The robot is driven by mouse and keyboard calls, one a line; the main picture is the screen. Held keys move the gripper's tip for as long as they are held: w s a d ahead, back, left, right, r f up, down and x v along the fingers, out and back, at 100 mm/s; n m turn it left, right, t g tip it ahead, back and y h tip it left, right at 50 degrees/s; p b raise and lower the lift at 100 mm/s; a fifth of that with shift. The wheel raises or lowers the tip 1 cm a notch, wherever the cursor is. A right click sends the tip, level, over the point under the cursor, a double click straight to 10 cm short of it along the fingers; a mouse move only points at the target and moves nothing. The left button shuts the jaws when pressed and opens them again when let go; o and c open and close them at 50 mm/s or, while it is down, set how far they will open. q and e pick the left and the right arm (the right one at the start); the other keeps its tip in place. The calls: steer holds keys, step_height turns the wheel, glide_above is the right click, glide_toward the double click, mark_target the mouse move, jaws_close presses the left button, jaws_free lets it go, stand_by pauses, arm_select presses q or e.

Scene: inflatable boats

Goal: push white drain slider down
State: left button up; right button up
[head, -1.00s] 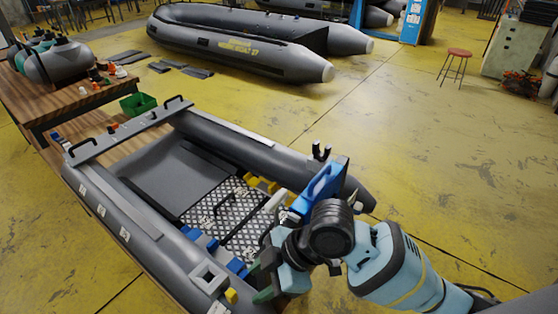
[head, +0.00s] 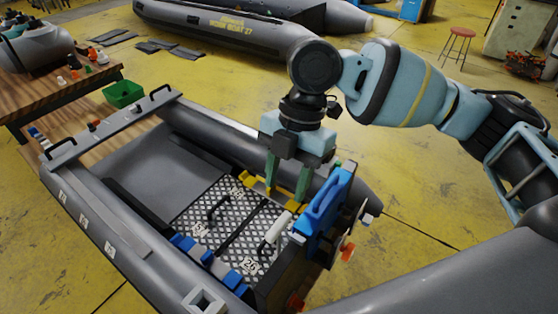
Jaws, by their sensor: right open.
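My right gripper (head: 287,188) points down over the back end of the grey inflatable boat (head: 75,212). Its two green fingers are apart with nothing seen between them. A white elongated part (head: 276,229) lies below the fingers, beside the blue transom piece (head: 322,215). It looks like the white slider, but I cannot tell for sure, nor how far up or down it sits. The fingers appear apart from it; the depth gap is hard to judge. My left gripper is not in view.
Checkered floor panels (head: 212,212) with a black handle lie in the boat. Yellow clamps (head: 259,184) and blue clamps (head: 193,249) line the panels. A wooden table (head: 60,92) and a green bin (head: 123,93) stand at left. The yellow floor at right is open.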

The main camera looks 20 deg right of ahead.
mark_target(280, 223)
steer(key=shift+s+f, duration=0.25)
steer(key=shift+s, duration=0.75)
steer(key=b+x, duration=0.2)
steer(key=x, duration=0.3)
steer(key=shift+w+f, duration=0.15)
steer(key=shift+f, duration=0.15)
steer(key=shift+a+f, duration=0.3)
steer(key=shift+f, duration=0.4)
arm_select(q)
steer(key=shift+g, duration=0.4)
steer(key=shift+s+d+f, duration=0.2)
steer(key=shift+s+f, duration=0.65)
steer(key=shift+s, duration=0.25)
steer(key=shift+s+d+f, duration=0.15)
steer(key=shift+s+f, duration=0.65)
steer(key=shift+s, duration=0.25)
arm_select(e)
steer(key=shift+x, duration=1)
steer(key=shift+c, duration=0.4)
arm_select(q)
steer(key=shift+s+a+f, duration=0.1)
arm_select(e)
steer(key=shift+f, duration=0.1)
jaws_close()
